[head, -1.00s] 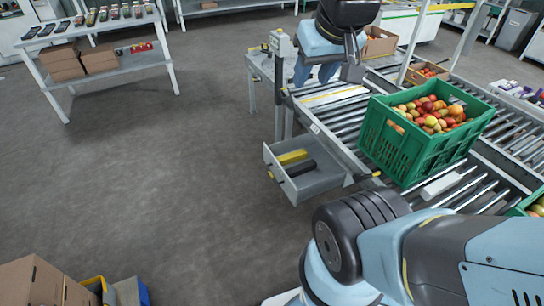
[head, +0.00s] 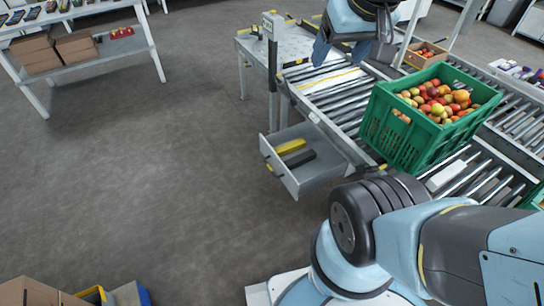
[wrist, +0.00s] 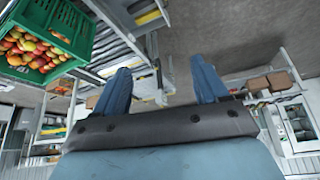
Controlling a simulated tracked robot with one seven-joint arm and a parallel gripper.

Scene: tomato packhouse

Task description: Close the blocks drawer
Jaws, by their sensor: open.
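The blocks drawer (head: 281,173) is pulled out from under the left side of the roller conveyor in the head view. A yellow block (head: 290,146) and a dark block (head: 301,159) lie in it. My gripper (head: 342,48) is at the top of the head view, beyond the drawer and apart from it. Its two blue fingers are spread with nothing between them in the wrist view (wrist: 162,86).
A green crate (head: 388,136) of fruit stands on the rollers right of the drawer. A grey table (head: 299,45) adjoins the conveyor's far end. A shelf (head: 118,46) stands at upper left, and boxes (head: 28,292) at lower left. The floor left of the drawer is clear.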

